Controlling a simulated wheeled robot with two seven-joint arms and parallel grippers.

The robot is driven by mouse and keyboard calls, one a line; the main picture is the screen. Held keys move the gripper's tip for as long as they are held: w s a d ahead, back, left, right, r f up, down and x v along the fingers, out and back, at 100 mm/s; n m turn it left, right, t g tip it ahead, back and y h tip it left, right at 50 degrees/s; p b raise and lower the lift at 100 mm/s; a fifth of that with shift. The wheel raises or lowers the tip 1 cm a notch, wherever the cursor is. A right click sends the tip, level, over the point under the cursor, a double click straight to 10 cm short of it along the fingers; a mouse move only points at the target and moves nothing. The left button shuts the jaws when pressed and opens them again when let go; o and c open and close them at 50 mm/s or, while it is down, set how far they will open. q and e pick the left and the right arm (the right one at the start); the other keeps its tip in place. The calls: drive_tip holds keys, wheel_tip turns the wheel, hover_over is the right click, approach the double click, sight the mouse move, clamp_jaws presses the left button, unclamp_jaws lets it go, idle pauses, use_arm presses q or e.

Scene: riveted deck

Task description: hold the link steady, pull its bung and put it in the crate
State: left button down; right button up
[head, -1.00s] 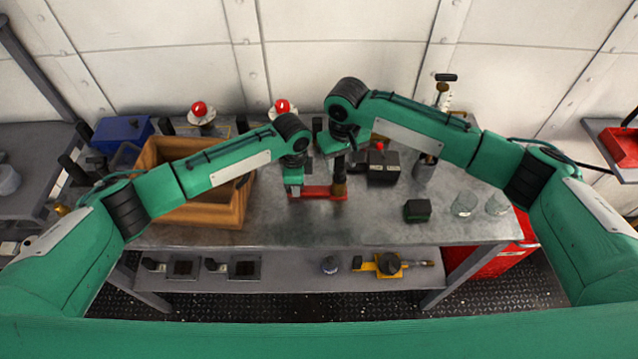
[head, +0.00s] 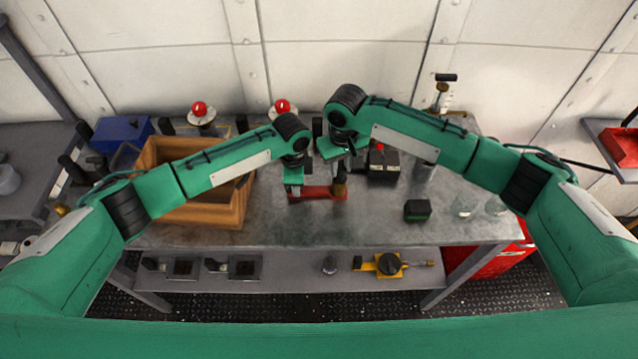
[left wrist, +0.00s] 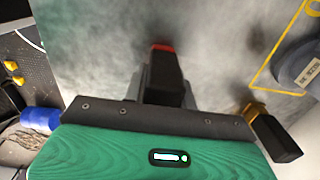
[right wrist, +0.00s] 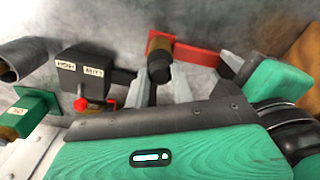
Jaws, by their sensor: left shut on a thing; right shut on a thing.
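The red link (head: 318,192) lies flat on the metal bench. My left gripper (head: 294,188) is shut on its left end; only a red tip (left wrist: 161,47) shows past the dark jaw in the left wrist view. The bung (head: 340,187), brown with a dark top, stands upright at the link's right end. My right gripper (head: 340,170) is shut on the bung from above; the right wrist view shows the bung (right wrist: 159,46) between the fingertips, against the red link (right wrist: 198,56). I cannot tell whether it is fully seated. The open wooden crate (head: 215,214) stands left of the link.
A black labelled box (head: 384,168) with a red knob stands right of the bung. A blue box (head: 122,133) is behind the crate. The bench front is clear.

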sight(340, 170)
drive_tip(key=shift+r, duration=0.3)
drive_tip(key=shift+r, duration=2.2)
clamp_jaws()
use_arm(q)
drive_tip(key=c, duration=1)
unclamp_jaws()
drive_tip(key=shift+c, duration=0.2)
wheel_tip(340, 170, up, 12)
drive_tip(key=shift+f, duration=0.1)
use_arm(e)
drive_tip(key=shift+s, duration=0.1)
